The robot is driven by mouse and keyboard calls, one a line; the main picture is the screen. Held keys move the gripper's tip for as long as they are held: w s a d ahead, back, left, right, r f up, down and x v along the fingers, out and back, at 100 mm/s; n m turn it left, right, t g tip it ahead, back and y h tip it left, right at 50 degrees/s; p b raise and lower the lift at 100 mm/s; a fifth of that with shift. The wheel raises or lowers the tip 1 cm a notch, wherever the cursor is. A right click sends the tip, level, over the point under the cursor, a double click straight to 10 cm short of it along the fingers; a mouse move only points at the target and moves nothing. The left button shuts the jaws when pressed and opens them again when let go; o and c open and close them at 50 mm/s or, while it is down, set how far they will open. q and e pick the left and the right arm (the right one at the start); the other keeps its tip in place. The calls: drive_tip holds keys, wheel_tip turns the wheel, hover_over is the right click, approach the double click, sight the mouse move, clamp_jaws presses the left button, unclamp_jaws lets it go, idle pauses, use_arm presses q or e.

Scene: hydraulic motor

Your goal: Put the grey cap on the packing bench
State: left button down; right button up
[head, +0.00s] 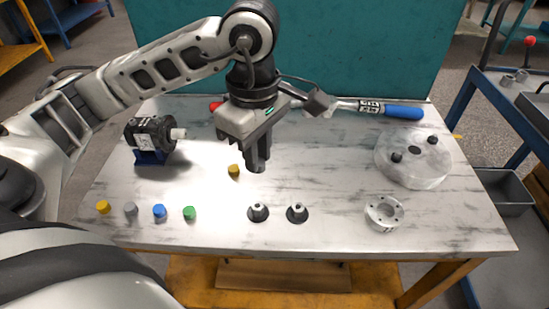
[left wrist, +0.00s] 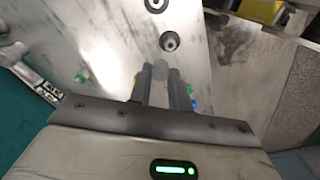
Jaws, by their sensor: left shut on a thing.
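My left gripper (head: 257,168) is above the middle of the marble-topped table (head: 330,236), pointing down. In the left wrist view its fingers (left wrist: 160,84) are shut on a small grey piece, which looks like a grey cap (left wrist: 160,70). In the head view the fingers hide that piece. Another grey cap (head: 130,209) stands at the table's front left, between a yellow cap (head: 102,207) and a blue cap (head: 159,212), with a green cap (head: 189,213) to the right. I cannot tell which surface is the packing bench. My right gripper is out of view.
A yellow cap (head: 234,170) lies just left of my left gripper. A black motor (head: 150,138) stands back left. Two cone-shaped parts (head: 258,211) stand at the front middle. A silver ring (head: 385,212), a pale disc (head: 413,158) and a blue-handled tool (head: 402,111) are at right.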

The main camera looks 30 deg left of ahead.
use_arm(q)
hover_over(271, 174)
wheel_tip(271, 174, down, 7)
drive_tip(key=shift+s+f, duration=0.1)
drive_tip(key=shift+s, duration=0.05)
wheel_tip(271, 174, down, 3)
drive_tip(key=shift+f, duration=0.1)
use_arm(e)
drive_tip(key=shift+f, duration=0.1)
use_arm(q)
drive_tip(key=shift+f, duration=0.15)
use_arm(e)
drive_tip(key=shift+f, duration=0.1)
use_arm(q)
drive_tip(key=c, duration=1.7)
unclamp_jaws()
drive_tip(key=shift+f, duration=0.1)
drive_tip(key=o, duration=0.4)
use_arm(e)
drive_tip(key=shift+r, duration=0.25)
